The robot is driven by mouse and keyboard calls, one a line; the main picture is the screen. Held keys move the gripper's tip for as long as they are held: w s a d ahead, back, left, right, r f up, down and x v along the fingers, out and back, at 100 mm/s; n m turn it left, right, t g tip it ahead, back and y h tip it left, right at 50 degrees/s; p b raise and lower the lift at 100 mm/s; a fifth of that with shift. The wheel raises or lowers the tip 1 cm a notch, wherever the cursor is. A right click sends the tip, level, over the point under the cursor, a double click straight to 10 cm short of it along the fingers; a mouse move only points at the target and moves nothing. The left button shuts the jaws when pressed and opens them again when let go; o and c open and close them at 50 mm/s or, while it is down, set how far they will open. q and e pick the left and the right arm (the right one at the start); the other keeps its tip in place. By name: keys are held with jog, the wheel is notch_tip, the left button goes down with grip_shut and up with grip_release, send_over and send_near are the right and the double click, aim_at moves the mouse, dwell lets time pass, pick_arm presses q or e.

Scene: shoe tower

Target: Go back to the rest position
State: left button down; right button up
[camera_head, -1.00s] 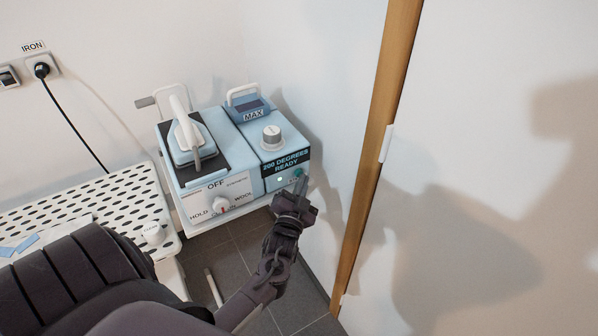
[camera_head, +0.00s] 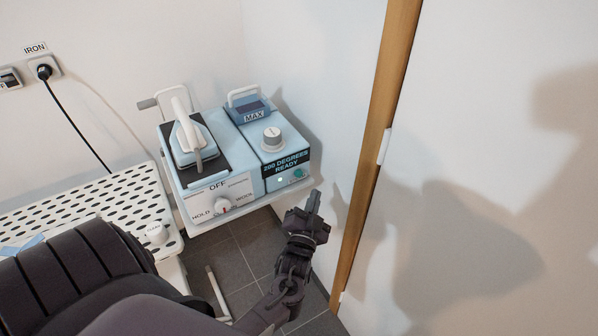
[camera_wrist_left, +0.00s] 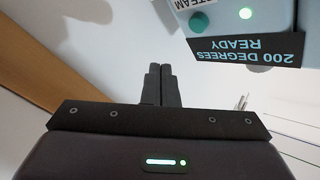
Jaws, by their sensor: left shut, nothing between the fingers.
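My left gripper (camera_head: 313,201) is shut and empty, in front of and to the right of the ironing station (camera_head: 285,183). Its fingertips are apart from the station. In the left wrist view the closed fingers (camera_wrist_left: 161,84) point up, below a dark label (camera_wrist_left: 243,52) that reads "200 DEGREES READY" upside down. The label also shows in the head view (camera_head: 286,163). My right gripper is not in view.
A light-blue iron (camera_head: 190,147) stands on the station's dark pad. A white perforated board (camera_head: 120,195) is at the left. A wooden door post (camera_head: 375,150) stands just right of my gripper. An iron plug (camera_head: 44,72) is in the wall socket. Grey floor tiles lie below.

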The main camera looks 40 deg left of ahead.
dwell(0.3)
pick_arm(q)
jog(key=s+d+f+g+h, duration=0.2)
jog(key=s+f+g, duration=0.15)
jog(key=f, duration=0.65)
jog(key=s+d+f+g+h, duration=0.2)
jog(key=s+f, duration=0.3)
jog(key=f, duration=0.4)
jog(key=s+d+f+g+h, duration=0.2)
jog(key=s+d+f+g, duration=0.15)
jog(key=f, duration=0.65)
jog(key=s+f+g, duration=0.2)
jog(key=s+f, duration=0.3)
jog(key=s, duration=0.4)
jog(key=s+f+g+h, duration=0.1)
jog(key=s+f+g, duration=0.2)
jog(key=s, duration=0.7)
jog(key=s+f+g, duration=0.3)
jog(key=s+f, duration=0.4)
jog(key=s, duration=0.2)
jog(key=shift+s+f+n, duration=0.3)
jog(key=shift+s, duration=0.1)
